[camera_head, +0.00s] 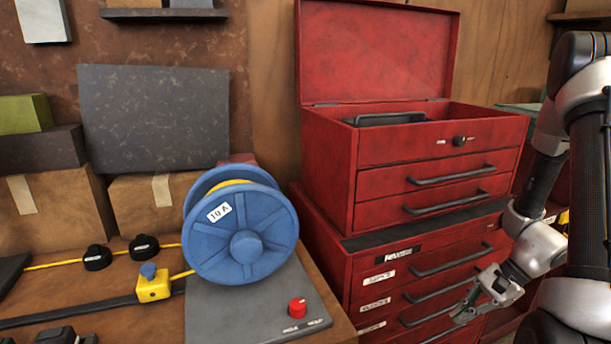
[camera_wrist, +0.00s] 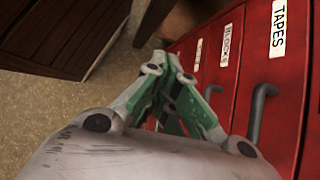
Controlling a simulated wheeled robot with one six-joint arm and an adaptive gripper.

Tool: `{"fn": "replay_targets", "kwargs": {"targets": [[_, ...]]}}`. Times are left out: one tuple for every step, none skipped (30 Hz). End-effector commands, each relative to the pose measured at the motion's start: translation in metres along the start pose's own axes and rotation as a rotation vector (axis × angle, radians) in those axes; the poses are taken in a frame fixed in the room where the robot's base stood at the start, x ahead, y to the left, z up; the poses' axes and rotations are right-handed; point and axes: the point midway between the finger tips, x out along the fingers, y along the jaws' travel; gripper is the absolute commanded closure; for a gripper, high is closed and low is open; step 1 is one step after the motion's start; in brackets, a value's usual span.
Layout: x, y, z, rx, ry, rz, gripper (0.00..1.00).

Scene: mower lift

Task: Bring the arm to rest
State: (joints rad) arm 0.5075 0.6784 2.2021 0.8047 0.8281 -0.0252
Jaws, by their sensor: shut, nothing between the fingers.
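My gripper (camera_head: 466,312) hangs at the lower right in the head view, in front of the red cabinet's lower drawers. It is shut and empty. Its linked fingers (camera_wrist: 172,82) show in the wrist view, pointing down along the drawer fronts. My arm comes in from the right edge of the head view and is bent. Whether the fingers touch a drawer handle cannot be told.
The red tool chest (camera_head: 330,165) stands lid open on a red cabinet with labelled drawers (camera_wrist: 283,95). A blue cable reel (camera_head: 232,220) and a red knob (camera_head: 297,307) are on the bench at left. A dark wooden box (camera_wrist: 75,30) stands on the floor.

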Motion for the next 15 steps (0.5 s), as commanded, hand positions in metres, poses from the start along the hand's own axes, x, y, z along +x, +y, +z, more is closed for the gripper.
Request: {"fn": "replay_targets", "kwargs": {"targets": [[-0.022,0.001,0.019,-0.098,0.020,0.044,1.00],[-0.033,0.003,0.028,-0.153,0.030,0.073,1.00],[-0.048,0.006,0.041,-0.224,0.045,0.113,1.00],[-0.059,0.010,0.049,-0.276,0.058,0.142,1.00],[-0.070,0.012,0.058,-0.327,0.073,0.171,1.00],[-0.084,0.016,0.069,-0.392,0.094,0.209,1.00],[-0.094,0.019,0.077,-0.440,0.112,0.237,1.00],[-0.104,0.022,0.084,-0.486,0.132,0.263,1.00],[-0.117,0.025,0.094,-0.548,0.159,0.299,1.00],[-0.126,0.029,0.101,-0.591,0.181,0.323,1.00],[-0.135,0.031,0.108,-0.635,0.206,0.347,1.00],[-0.147,0.034,0.117,-0.690,0.239,0.377,1.00],[-0.155,0.037,0.123,-0.731,0.265,0.398,1.00],[-0.163,0.039,0.130,-0.771,0.293,0.417,1.00],[-0.174,0.041,0.138,-0.823,0.332,0.439,1.00]]}}
